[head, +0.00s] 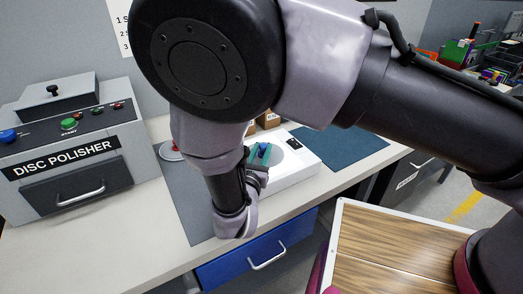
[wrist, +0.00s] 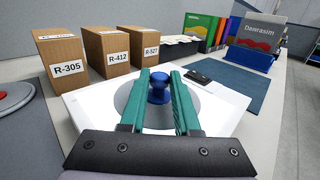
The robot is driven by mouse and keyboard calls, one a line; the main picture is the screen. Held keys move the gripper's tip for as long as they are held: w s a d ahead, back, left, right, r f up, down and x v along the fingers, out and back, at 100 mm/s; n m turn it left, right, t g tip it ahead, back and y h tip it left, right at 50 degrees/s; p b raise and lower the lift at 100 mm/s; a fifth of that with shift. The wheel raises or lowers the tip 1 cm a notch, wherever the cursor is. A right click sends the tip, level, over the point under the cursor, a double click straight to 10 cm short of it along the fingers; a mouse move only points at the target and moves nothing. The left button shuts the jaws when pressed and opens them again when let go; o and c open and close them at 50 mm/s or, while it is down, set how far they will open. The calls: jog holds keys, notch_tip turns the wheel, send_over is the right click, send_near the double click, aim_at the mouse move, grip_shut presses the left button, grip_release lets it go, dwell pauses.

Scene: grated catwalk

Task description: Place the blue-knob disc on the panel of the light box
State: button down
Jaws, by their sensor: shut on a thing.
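My gripper (wrist: 160,76) has its two teal fingers on either side of the blue knob (wrist: 159,92) and is shut on it. In the head view the blue knob (head: 264,149) shows between the fingers, at the light box. The white light box (head: 298,169) lies on the bench; its white top (wrist: 225,113) also shows in the wrist view. A pale grey round surface (wrist: 197,102) shows below and around the knob. I cannot tell where the disc ends and the panel begins, or whether the disc touches it. My wrist hides part of the box in the head view.
Cardboard boxes labelled R-305 (wrist: 66,65), R-412 (wrist: 107,52) and R-527 (wrist: 146,46) stand behind the light box. The disc polisher (head: 70,150) stands farther left. A blue mat (head: 343,144) lies clear at right.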

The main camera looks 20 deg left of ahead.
jog(key=shift+s+f, duration=0.1)
jog(key=shift+f, duration=0.15)
